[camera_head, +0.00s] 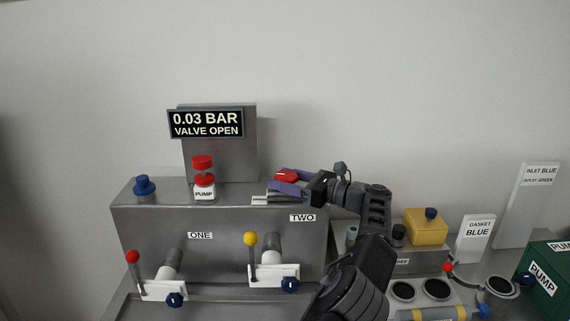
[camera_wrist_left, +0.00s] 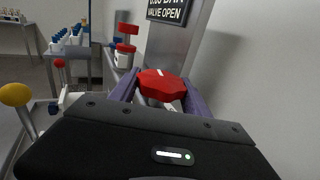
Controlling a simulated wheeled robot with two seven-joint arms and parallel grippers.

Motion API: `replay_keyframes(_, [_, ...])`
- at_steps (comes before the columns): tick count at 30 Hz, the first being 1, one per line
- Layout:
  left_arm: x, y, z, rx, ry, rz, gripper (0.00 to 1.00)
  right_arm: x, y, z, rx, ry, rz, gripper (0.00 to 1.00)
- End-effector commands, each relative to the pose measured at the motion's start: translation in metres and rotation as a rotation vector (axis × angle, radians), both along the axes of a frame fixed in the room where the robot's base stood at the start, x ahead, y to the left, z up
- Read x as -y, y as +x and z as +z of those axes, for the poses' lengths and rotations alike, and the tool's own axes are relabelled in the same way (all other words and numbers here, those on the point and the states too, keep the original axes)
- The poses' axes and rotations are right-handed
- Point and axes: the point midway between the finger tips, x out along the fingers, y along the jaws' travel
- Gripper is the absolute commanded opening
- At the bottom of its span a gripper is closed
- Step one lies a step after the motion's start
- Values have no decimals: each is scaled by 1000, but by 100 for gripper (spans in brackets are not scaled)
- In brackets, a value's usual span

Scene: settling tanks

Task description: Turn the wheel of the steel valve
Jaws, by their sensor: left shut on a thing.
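The red valve wheel (camera_head: 287,175) is on top of the steel housing (camera_head: 145,215), at its right end. It has a lobed rim and a white mark, clear in the left wrist view (camera_wrist_left: 160,86). My left gripper (camera_head: 279,183) reaches it from the right, with purple fingers on either side of the wheel. The fingers are shut on it. The valve body below is mostly hidden by the fingers. A display (camera_head: 206,124) behind reads "0.03 BAR" and "VALVE OPEN". My right gripper is not in view.
A red-capped pump button (camera_head: 203,163) and a blue knob (camera_head: 144,186) stand left of the wheel. Two levers, a red-knobbed one (camera_head: 132,257) and a yellow-knobbed one (camera_head: 250,239), are in front. A yellow box (camera_head: 426,228) stands right. A wall is close behind.

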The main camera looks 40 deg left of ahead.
Motion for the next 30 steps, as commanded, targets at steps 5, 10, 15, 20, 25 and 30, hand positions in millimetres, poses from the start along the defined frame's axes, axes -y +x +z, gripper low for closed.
replay_keyframes(5, [0,0,3,-1,5,10,14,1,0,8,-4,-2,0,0])
replay_keyframes(10, [-1,0,1,-1,4,12,15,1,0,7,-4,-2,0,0])
replay_keyframes(15, [-1,0,1,-1,4,13,14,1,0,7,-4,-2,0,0])
replay_keyframes(20, [-1,0,1,0,3,13,68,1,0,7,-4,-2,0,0])
replay_keyframes(25, [-1,-1,0,0,2,13,76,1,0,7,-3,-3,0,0])
replay_keyframes(30, [-1,-1,0,0,2,14,76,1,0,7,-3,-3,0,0])
